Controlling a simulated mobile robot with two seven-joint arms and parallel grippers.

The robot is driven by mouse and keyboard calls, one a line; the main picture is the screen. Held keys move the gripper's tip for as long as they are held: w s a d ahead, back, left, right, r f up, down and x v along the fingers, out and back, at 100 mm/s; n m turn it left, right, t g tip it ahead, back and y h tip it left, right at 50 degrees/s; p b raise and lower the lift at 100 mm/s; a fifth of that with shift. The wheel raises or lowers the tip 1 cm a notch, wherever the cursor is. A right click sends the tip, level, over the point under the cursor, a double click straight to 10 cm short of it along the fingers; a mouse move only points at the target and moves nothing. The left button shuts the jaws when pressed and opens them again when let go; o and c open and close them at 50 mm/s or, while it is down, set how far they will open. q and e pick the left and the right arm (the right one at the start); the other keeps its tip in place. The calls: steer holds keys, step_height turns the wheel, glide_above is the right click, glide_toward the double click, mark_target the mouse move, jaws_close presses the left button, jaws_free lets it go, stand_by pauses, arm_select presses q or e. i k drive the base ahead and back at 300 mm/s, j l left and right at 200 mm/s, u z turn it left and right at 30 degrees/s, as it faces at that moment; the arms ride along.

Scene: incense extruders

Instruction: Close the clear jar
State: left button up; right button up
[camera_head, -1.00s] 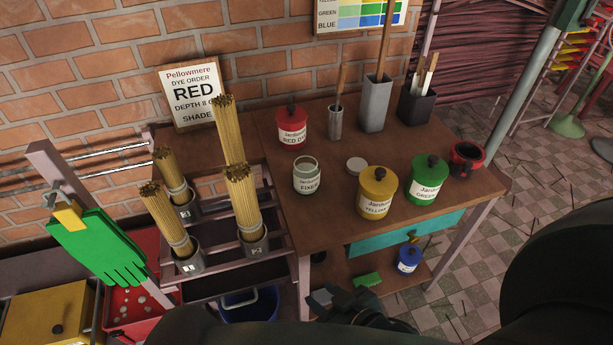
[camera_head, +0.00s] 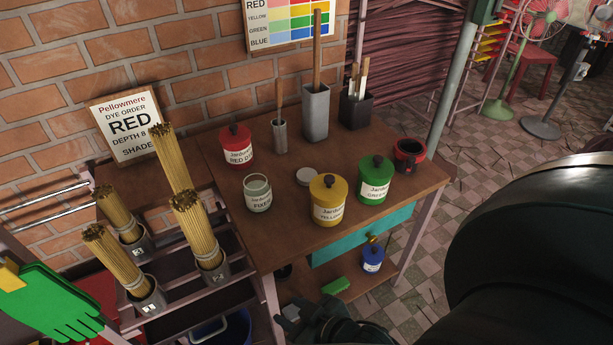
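The clear jar (camera_head: 258,195), labelled FIXER, stands upright and open on the brown worktable (camera_head: 290,232). A flat pale round lid (camera_head: 306,177) lies on the table just right of it, apart from the jar and near the yellow pot. My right gripper (camera_head: 290,316) shows as a dark shape at the bottom edge, in front of and below the tabletop, well away from jar and lid. Its fingers are too dark and cut off to tell whether they are open. My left gripper is not in view.
A red pot (camera_head: 236,147) stands behind the jar; yellow (camera_head: 328,201) and green (camera_head: 375,181) pots stand to its right. Tool holders (camera_head: 316,112) line the back. Incense bundles (camera_head: 199,230) stand in a rack at left. The table's front left is clear.

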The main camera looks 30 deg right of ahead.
mark_target(257, 190)
steer(key=l+u, duration=0.2)
steer(key=l, duration=0.45)
steer(key=k+l+u, duration=0.2)
steer(key=l, duration=0.4)
